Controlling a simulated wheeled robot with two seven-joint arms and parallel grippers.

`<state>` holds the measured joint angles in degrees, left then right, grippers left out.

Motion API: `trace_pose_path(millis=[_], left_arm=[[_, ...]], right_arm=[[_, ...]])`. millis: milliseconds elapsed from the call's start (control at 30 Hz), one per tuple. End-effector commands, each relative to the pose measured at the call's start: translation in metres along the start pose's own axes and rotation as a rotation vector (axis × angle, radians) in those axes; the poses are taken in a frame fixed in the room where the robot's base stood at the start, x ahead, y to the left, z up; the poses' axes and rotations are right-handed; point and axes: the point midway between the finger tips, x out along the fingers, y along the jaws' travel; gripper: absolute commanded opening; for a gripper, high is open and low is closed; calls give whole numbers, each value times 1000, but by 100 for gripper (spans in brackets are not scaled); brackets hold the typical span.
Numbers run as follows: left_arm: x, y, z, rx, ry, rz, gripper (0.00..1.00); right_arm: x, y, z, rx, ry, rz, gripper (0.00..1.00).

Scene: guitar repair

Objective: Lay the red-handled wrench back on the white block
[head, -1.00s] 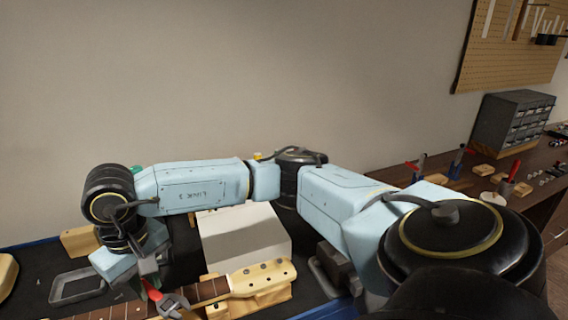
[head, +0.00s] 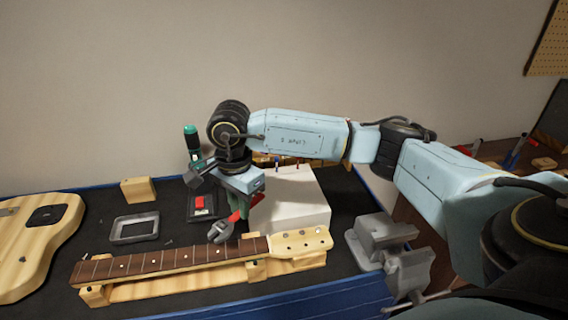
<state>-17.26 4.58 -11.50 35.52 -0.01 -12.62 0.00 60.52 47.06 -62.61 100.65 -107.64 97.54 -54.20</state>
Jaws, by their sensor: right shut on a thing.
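The red-handled wrench (head: 221,232) shows its grey jaw end pointing toward the front, just behind the guitar neck. Its red handle (head: 235,215) runs up and right to my right gripper (head: 244,208), which is shut on it. The wrist hides most of the fingers. The white block (head: 300,205) stands just right of the gripper, behind the headstock. The wrench is at the block's left side; I cannot tell whether they touch. My left gripper is not in view.
The guitar neck (head: 165,262) lies on wooden supports in front. A grey tray (head: 134,228), a wooden block (head: 138,190) and a guitar body (head: 35,245) are to the left. A grey vise (head: 385,245) stands right of the block. A green-handled tool (head: 191,137) stands behind.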

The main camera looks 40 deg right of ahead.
Motion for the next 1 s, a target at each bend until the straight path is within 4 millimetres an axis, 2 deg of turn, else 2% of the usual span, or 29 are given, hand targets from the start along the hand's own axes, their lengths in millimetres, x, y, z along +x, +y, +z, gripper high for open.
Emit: trace_pose_path(millis=[500, 1000], left_arm=[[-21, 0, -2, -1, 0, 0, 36], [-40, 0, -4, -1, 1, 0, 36]], right_arm=[[-5, -7, -51, 1081, -5, -1, 0], [-8, -5, -104, 2122, 1, -9, 0]])
